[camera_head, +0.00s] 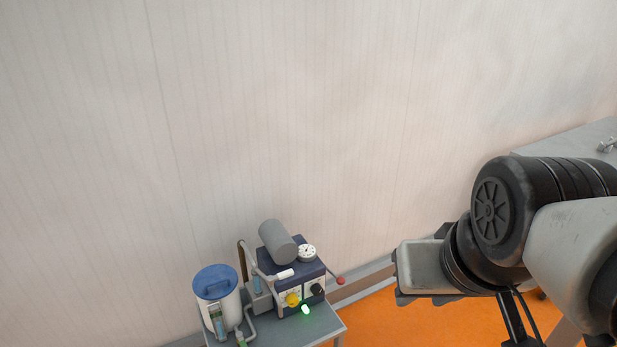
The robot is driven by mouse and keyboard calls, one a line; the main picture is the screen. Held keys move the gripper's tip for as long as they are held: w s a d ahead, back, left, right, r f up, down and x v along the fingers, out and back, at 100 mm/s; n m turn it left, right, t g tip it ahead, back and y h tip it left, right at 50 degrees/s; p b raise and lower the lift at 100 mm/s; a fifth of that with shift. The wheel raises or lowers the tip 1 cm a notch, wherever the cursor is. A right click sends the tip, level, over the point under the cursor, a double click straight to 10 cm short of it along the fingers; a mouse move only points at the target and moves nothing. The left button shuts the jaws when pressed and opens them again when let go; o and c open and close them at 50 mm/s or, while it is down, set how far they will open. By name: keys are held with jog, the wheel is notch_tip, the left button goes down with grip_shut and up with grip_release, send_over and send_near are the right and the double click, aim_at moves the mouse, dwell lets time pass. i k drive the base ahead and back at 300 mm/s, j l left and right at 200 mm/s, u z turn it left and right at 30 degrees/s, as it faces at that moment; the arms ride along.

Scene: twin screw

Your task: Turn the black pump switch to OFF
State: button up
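A dark blue pump unit (292,272) with a grey cylinder (277,242) on top stands on a small grey table at the lower middle. On its front face are a small black knob (317,289), which looks like the pump switch, a yellow knob (293,299) to its left and a lit green lamp (305,309) below. The black knob's setting is too small to read. My arm comes in from the right, and its end lies well to the right of the pump, apart from it. My gripper's fingers cannot be made out.
A white canister with a blue lid (217,284) stands left of the pump, with tubes between them. A red-tipped lever (340,281) sticks out on the pump's right. A pale wall (250,120) is behind. Orange floor (400,322) shows between table and arm. A grey worktop (570,146) is far right.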

aim_at(316, 289)
jog(key=u, duration=0.35)
jog(key=k+j+z, duration=0.1)
jog(key=j+z, duration=0.15)
jog(key=j, duration=0.5)
jog(key=i+u, duration=0.45)
jog(key=u, duration=0.2)
